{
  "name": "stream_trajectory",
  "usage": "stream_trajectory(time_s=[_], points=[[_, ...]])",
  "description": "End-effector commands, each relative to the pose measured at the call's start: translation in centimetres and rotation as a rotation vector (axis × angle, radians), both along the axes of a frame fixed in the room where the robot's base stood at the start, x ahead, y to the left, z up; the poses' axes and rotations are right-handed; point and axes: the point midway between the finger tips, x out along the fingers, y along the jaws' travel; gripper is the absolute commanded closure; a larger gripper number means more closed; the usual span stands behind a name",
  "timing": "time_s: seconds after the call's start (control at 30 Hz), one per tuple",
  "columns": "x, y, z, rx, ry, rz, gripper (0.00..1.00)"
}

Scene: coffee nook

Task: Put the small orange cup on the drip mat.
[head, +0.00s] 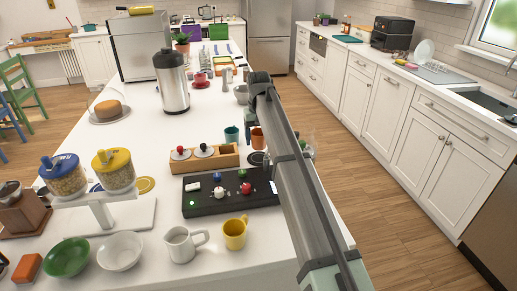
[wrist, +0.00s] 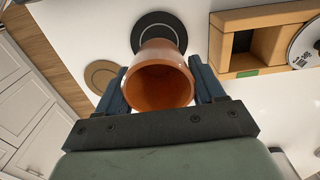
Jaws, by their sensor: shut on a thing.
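The small orange cup (wrist: 160,88) is held between the two fingers of my gripper (wrist: 160,82) in the wrist view, its open mouth facing the camera. In the head view the cup (head: 257,138) shows partly behind my arm, which hides much of my gripper. A round black disc, which looks like the drip mat (wrist: 141,26), lies just beyond the cup in the wrist view, and the cup overlaps its near edge. The mat (head: 256,158) also shows in the head view, just below the cup and partly covered by my arm. I cannot tell whether they touch.
A wooden box (head: 218,158) with round-topped items stands left of the mat, close to it. A black control panel (head: 215,201) lies in front. A tan round coaster (wrist: 102,74) lies left of the cup in the wrist view.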

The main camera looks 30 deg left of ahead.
Motion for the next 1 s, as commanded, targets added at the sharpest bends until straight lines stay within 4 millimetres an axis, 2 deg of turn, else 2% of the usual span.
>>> stream_trajectory(time_s=[0.43, 0.87, 0.9, 1.0], points=[[0.0, 0.0, -4.4, -0.001, 0.001, -0.001, 0.67], [0.0, 0.0, -4.9, 0.000, 0.000, -0.001, 0.67], [0.0, 0.0, -4.9, 0.000, 0.000, -0.001, 0.30], [0.0, 0.0, -4.9, 0.000, 0.000, -0.001, 0.20]])
